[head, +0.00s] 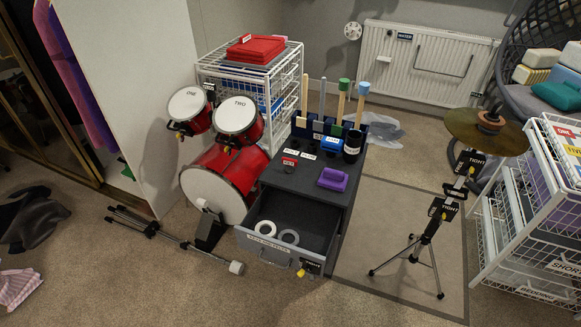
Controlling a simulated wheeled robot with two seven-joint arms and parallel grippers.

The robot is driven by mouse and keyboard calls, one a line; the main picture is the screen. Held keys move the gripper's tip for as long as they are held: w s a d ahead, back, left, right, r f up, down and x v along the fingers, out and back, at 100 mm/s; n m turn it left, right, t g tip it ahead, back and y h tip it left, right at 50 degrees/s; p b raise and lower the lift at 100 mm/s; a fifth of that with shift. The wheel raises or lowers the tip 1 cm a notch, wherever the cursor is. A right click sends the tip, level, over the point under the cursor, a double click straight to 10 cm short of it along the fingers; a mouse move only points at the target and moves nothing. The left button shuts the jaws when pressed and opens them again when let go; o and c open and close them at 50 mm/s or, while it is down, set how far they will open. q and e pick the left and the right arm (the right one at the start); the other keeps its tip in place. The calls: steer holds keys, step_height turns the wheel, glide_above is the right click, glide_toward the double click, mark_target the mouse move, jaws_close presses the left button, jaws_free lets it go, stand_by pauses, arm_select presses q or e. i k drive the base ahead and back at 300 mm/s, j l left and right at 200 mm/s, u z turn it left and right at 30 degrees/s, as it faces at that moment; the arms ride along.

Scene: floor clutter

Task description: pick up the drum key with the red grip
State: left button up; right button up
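I cannot make out a drum key with a red grip for certain. A small red item with a pale label (290,161) lies on top of the dark grey cabinet (283,182), too small to identify. The cabinet's drawer (262,243) is pulled open. A black tag with a yellow piece (309,267) is at the drawer's front right. Neither of my grippers is in view.
A red drum set (222,178) stands left of the cabinet. A purple block (333,179) and a black cup (352,146) are on the cabinet. A cymbal stand (428,232) is to the right. A fallen stand (178,239) lies on the carpet at left. The front floor is clear.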

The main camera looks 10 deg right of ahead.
mark_target(289, 162)
steer(key=i+j+z, duration=0.35)
steer(key=j, duration=0.35)
steer(key=i+j+z, duration=0.35)
steer(key=j, duration=0.45)
steer(key=i, duration=0.1)
